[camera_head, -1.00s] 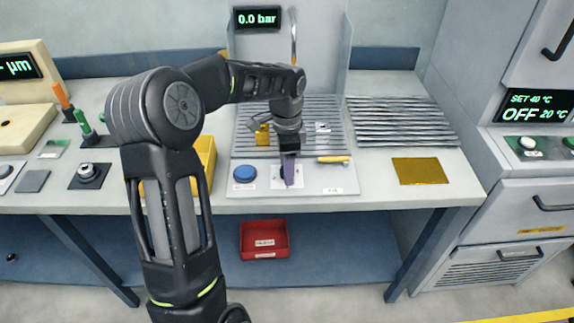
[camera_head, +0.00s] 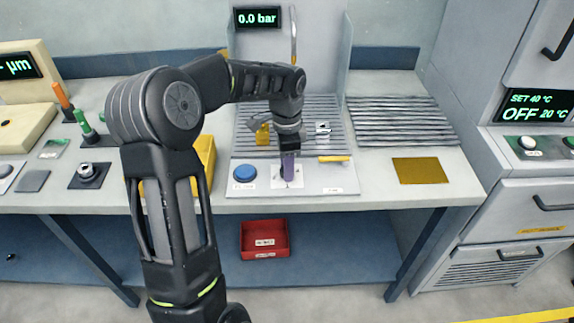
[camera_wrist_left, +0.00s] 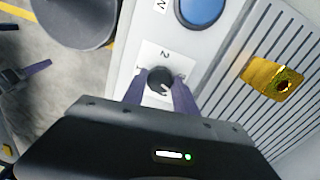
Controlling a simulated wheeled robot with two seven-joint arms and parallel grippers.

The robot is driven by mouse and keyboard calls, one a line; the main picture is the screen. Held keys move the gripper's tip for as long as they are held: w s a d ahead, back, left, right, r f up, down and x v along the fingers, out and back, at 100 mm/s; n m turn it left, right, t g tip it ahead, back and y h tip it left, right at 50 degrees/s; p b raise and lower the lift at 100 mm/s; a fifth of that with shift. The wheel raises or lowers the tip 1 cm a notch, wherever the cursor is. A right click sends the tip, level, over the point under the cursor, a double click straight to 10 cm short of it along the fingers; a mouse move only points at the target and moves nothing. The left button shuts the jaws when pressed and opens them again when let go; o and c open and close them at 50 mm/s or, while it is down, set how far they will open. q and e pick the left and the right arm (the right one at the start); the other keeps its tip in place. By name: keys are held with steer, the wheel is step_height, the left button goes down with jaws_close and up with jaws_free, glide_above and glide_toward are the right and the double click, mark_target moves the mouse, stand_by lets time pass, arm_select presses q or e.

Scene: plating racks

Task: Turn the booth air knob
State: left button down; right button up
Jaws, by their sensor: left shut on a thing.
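The booth air knob (camera_wrist_left: 160,80) is a small black round knob on a white numbered plate (camera_wrist_left: 152,58) in the left wrist view. My left gripper (camera_wrist_left: 160,92) has its purple fingers on either side of the knob and is shut on it. In the head view my left gripper (camera_head: 288,172) points down at the front panel, and its fingers hide the knob. The pressure display (camera_head: 257,18) reads 0.0 bar. My right gripper is not in view.
A blue button (camera_head: 245,173) is left of the knob. A yellow-handled tool (camera_head: 334,159) lies to its right. A red bin (camera_head: 264,239) is below the bench. A gold plate (camera_head: 420,171) lies at right.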

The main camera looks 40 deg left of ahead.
arm_select(q)
steer(key=shift+n, duration=0.3)
steer(key=n+b, duration=0.1)
steer(key=n, duration=0.5)
steer(key=n+b, duration=0.1)
steer(key=n, duration=1.1)
steer(key=shift+r+n+t, duration=0.1)
steer(key=shift+n+t, duration=0.2)
steer(key=n, duration=0.6)
steer(key=c, duration=1)
jaws_free()
steer(key=shift+s, duration=0.1)
steer(key=shift+o, duration=0.2)
